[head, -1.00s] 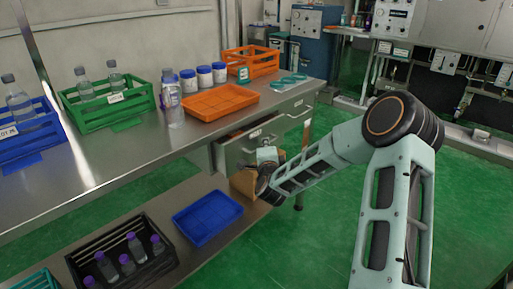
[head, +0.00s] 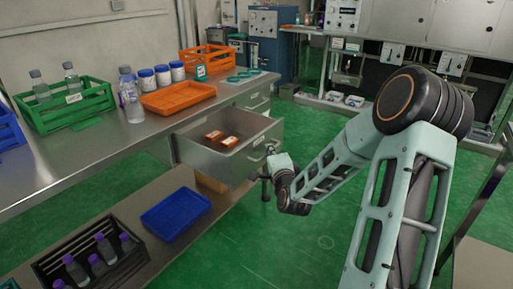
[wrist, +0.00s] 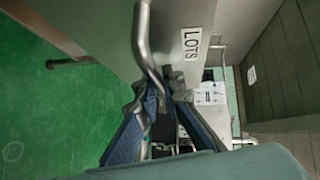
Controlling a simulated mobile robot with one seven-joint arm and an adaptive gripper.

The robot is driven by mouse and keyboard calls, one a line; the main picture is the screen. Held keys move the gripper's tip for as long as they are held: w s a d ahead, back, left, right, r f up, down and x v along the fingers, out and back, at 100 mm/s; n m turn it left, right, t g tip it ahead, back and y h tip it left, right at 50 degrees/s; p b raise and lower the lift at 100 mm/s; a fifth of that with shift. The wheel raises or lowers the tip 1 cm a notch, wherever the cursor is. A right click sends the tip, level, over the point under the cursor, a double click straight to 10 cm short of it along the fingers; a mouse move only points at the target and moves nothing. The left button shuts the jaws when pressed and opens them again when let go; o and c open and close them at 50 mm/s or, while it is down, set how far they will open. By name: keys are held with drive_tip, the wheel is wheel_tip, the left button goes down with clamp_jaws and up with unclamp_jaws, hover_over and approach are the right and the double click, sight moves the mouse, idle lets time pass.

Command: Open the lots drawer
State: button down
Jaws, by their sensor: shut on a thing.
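The lots drawer (head: 205,165) is a grey metal drawer under the steel bench, and it stands pulled out with its inside showing. Two orange items (head: 229,141) lie in it. In the wrist view its front carries a white plate reading LOTS (wrist: 191,43) beside a metal bar handle (wrist: 143,38). My gripper (wrist: 160,92) is shut on the handle, with a finger on each side of the bar. In the head view my gripper (head: 271,155) is at the drawer's front, and the fingertips are too small to see clearly.
On the bench (head: 100,158) are a green crate (head: 75,113) with bottles, an orange tray (head: 178,98), white jars and an orange crate (head: 205,57). A blue tray (head: 176,213) and a dark crate of bottles (head: 50,265) are on the lower shelf. Green floor is clear to the right.

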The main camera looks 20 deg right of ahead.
drive_tip(key=shift+s+d, duration=0.65)
drive_tip(key=shift+s, duration=0.2)
drive_tip(key=shift+s+d, duration=0.65)
drive_tip(key=shift+s, duration=0.2)
drive_tip(key=c, duration=2.1)
unclamp_jaws()
drive_tip(key=v, duration=0.7)
drive_tip(key=shift+s+r, duration=0.1)
drive_tip(key=shift+s, duration=0.15)
